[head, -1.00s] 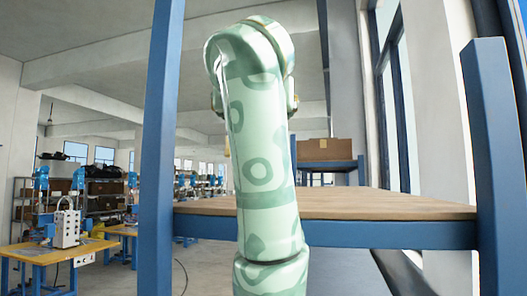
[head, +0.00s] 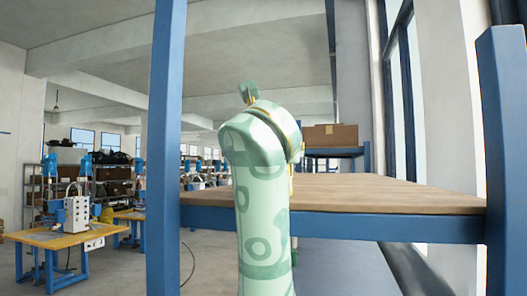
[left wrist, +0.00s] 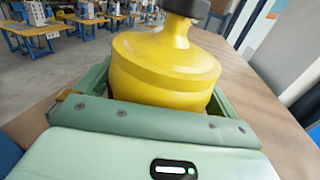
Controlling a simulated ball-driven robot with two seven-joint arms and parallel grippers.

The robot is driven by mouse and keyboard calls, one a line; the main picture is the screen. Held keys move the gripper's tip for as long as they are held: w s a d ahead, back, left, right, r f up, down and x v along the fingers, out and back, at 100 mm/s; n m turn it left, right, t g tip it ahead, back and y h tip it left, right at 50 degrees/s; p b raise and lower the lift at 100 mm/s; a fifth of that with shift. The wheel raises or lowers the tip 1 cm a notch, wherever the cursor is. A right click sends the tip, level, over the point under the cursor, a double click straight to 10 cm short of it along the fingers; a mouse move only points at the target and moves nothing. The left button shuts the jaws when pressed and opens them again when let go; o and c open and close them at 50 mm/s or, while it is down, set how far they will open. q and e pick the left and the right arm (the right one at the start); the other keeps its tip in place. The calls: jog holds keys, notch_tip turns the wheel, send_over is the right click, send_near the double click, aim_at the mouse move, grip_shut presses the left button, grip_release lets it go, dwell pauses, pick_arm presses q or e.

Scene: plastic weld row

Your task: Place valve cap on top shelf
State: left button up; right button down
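The valve cap (left wrist: 165,70) is a rounded yellow body with a dark grey top (left wrist: 188,5), upright in the left wrist view. My left gripper (left wrist: 160,92) has its green fingers on both sides of it, seemingly touching it. The wooden shelf (left wrist: 285,120) spreads beneath and around them. My arm hides the cap's base, so I cannot tell whether it rests on the wood. In the head view the shelf (head: 400,195) is a brown board with a blue front beam. My green arm stands before it and hides the cap. My right gripper is in neither view.
Blue posts stand left (head: 163,150) and right (head: 505,150) of the shelf. A brown cardboard box (head: 330,135) sits on another blue rack behind. Much of the visible board is bare. Yellow workbenches (head: 60,240) stand far to the left.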

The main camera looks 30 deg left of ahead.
pick_arm(q)
jog(key=shift+r, duration=0.1)
jog(key=shift+r, duration=0.1)
jog(key=b+v, duration=0.4)
jog(key=v, duration=0.7)
jog(key=shift+s, duration=0.45)
jog(key=shift+d, duration=0.15)
